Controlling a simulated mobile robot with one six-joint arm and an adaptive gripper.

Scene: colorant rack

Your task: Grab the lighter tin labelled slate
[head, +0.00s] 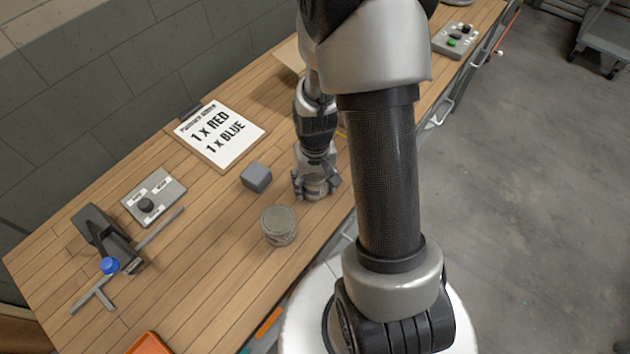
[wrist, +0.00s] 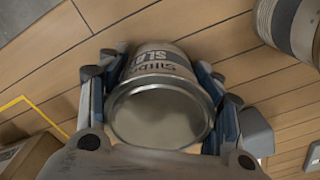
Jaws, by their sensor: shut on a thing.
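A grey tin (wrist: 162,88) with a dark label band shows between my fingers in the wrist view, its lid toward the camera. The part of its label in sight reads "SL" and more, the rest cut off by the curve. My gripper (head: 316,184) is shut on this tin, one finger on each side, over the wooden bench. In the head view the tin (head: 315,189) is partly hidden by the fingers. A second grey tin (head: 278,225) stands on the bench to the left and nearer; its side also shows in the wrist view (wrist: 292,25), its label not readable.
A grey cube (head: 256,177) stands just left of my gripper. A sign reading "1 x RED 1 x BLUE" (head: 219,137), a knob box (head: 153,197) and a dark device with a blue knob (head: 108,240) lie further left. A cardboard box (wrist: 28,158) is near the gripper.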

